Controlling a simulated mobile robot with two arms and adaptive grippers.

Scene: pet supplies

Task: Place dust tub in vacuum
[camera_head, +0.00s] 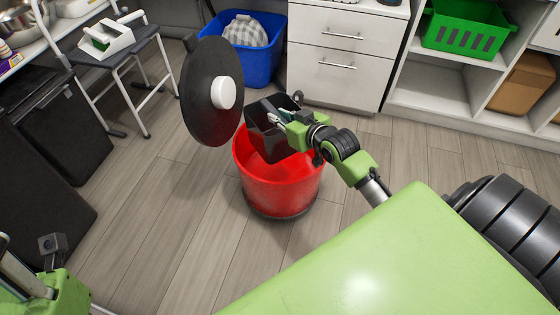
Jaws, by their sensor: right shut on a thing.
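My right gripper (278,117) is shut on the dark grey dust tub (266,142), holding it by its upper part. The tub looks tilted and is over the mouth of the red bin (277,187), its lower part overlapping the bin's opening. I cannot tell whether it touches the rim, and its contents are not clear. A white and green device (107,37), which looks like the vacuum, lies on the stool at the upper left. Part of my left arm shows at the bottom left corner; its fingers cannot be made out.
The bin's round black lid (203,98) with a white knob stands open at its left. A blue basket (251,66) is behind. The grey stool (151,62) stands at the upper left. White drawers (338,76) and shelves line the back. The wooden floor (170,215) at left is clear.

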